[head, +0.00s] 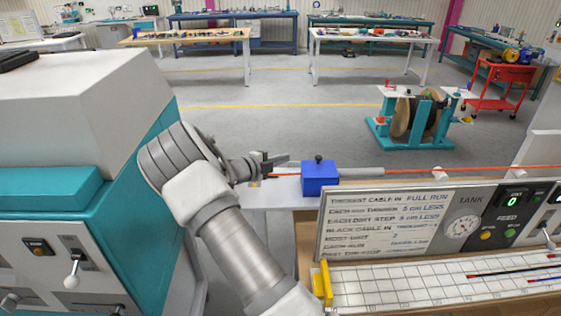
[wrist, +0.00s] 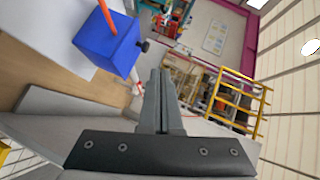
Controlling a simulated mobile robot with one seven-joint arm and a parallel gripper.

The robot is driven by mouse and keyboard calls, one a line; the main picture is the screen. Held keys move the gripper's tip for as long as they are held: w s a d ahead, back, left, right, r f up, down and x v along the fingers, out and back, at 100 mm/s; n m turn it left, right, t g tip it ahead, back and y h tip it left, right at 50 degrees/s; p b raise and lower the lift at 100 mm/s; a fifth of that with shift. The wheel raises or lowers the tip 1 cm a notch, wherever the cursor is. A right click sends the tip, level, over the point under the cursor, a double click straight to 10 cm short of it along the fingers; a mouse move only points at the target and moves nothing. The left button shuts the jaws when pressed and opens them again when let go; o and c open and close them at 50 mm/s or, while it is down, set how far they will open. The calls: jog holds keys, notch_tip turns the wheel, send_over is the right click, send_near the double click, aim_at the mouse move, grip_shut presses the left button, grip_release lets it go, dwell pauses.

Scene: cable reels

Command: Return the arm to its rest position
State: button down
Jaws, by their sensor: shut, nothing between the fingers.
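My arm reaches up from the bottom of the head view and bends at the elbow beside the large white and teal machine (head: 120,110). My gripper (head: 285,158) is to the left of a blue block (head: 320,178) with a dark knob on top, and looks apart from it. In the wrist view the two grey fingers (wrist: 160,85) lie together with nothing between them. The blue block (wrist: 108,42) shows there at upper left, with an orange cable (wrist: 104,14) at it.
In the head view the orange cable (head: 440,169) runs right from a grey tube. A sign panel (head: 390,225) with a gauge and a gridded board (head: 430,285) stand at lower right. A teal reel stand (head: 415,122) is on the open floor behind, with work tables (head: 190,36) farther back.

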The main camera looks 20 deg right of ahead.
jog(key=shift+s+a+r, duration=0.15)
jog(key=shift+a, duration=0.25)
jog(key=s+a+r+m+g+y, duration=0.2)
jog(key=s+r+m+y, duration=0.25)
jog(key=s+m, duration=0.6)
jog(key=s+a+r+m+g+y, duration=0.1)
jog(key=s+a+r+m+y, duration=0.15)
jog(key=s+r+m, duration=0.75)
jog(key=s+a+r+m+t+y, duration=0.1)
jog(key=s+a+m+y, duration=0.2)
jog(key=s+a+m, duration=0.4)
jog(key=s+a+m+t+y, duration=0.2)
jog(key=s+a+m+y, duration=0.2)
jog(key=s+a+m, duration=0.3)
jog(key=s+m+b, duration=0.1)
jog(key=s+m, duration=0.3)
jog(key=m, duration=0.4)
jog(key=shift+s+a+r, duration=0.2)
jog(key=shift+a+r, duration=0.05)
jog(key=shift+r, duration=0.1)
jog(key=shift+d+m, duration=0.2)
jog(key=shift+m, duration=0.15)
